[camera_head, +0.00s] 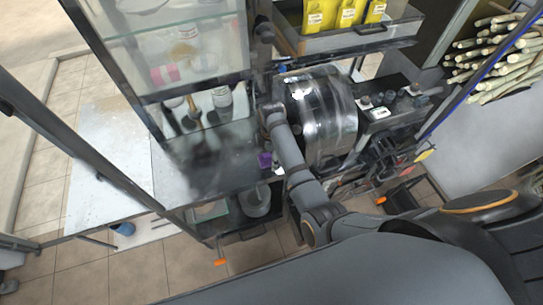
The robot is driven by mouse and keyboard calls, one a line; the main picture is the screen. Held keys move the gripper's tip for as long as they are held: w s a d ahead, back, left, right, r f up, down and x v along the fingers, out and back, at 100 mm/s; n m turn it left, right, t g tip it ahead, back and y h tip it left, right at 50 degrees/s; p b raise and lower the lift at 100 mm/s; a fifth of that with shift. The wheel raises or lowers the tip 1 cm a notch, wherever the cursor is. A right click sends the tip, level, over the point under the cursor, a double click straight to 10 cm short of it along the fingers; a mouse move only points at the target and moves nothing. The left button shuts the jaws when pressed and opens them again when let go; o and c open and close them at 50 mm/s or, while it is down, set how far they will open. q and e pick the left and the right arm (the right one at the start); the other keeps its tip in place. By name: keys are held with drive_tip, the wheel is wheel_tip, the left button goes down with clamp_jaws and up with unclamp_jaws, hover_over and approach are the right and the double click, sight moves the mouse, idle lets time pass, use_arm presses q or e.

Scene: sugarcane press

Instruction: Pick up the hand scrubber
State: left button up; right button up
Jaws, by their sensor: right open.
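A small purple object (264,160) stands on the dark counter beside my right forearm. It may be the hand scrubber, but it is too small and blurred to be sure. My right arm reaches up from the lower right, with its wrist beside the cabinet's corner post. My right gripper (264,38) is open and dark against that post, so its fingertips are hard to make out. It is well above the purple object in the picture and apart from it. My left gripper is not in view.
A glass cabinet (185,45) with bottles and jars stands left of my arm. A shiny metal press drum (325,115) is close on the right. A tray (345,40) holds yellow packets, and sugarcane stalks (500,55) lie at upper right. A pale table (105,170) is at left.

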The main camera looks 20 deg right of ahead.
drive_tip(key=c, duration=1.2)
drive_tip(key=shift+w+r, duration=0.1)
drive_tip(key=shift+c, duration=0.3)
